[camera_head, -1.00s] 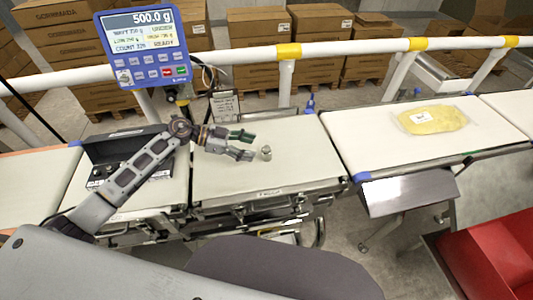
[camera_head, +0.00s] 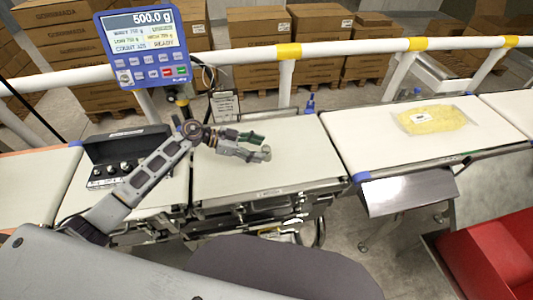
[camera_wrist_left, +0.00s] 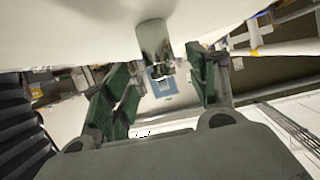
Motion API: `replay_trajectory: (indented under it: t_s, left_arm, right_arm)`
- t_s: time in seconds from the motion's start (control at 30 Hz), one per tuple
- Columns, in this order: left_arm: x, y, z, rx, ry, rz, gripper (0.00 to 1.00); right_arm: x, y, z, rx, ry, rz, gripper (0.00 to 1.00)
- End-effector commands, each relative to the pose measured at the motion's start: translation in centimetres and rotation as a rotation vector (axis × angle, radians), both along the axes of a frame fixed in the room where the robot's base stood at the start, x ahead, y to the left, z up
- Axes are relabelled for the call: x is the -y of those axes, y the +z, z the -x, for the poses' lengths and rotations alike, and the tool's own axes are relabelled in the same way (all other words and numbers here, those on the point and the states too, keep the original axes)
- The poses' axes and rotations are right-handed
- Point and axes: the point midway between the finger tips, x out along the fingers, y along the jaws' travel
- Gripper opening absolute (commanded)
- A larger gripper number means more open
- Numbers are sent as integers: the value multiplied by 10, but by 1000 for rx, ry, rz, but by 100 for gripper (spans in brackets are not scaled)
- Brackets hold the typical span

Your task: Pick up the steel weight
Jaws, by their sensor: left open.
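The steel weight (camera_head: 266,151) is a small shiny cylinder standing on the white weighing belt (camera_head: 225,180) in the head view. In the left wrist view the steel weight (camera_wrist_left: 153,40) shows at the top middle, between and slightly beyond the green-padded fingertips. My left gripper (camera_head: 263,148) is open, low over the belt, with its fingers on either side of the weight. The fingers partly hide the weight in the head view. In the wrist view the open left gripper (camera_wrist_left: 155,65) shows a gap on both sides of it. My right gripper is not in view.
An open black case (camera_head: 152,140) with several weights stands left of the gripper. A blue indicator (camera_head: 146,48) reads 500.0 g. A bagged yellow product (camera_head: 430,119) lies on the right belt (camera_head: 370,150). A white rail (camera_head: 360,47) runs behind. A red bin (camera_head: 490,255) is lower right.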

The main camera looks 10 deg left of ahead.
Motion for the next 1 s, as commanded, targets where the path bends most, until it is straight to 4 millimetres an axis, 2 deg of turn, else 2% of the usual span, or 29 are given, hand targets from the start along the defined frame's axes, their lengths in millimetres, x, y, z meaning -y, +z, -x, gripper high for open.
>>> replay_trajectory:
  t_s: [0.4,0.97,1.0]
  left_arm:
    - [28,-11,-10,0,1,2,58]
    - [31,-13,-10,0,1,0,58]
    - [31,-13,-10,0,1,0,56]
  right_arm:
    - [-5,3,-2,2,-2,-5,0]
    - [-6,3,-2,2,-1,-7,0]
    - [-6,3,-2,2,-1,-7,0]
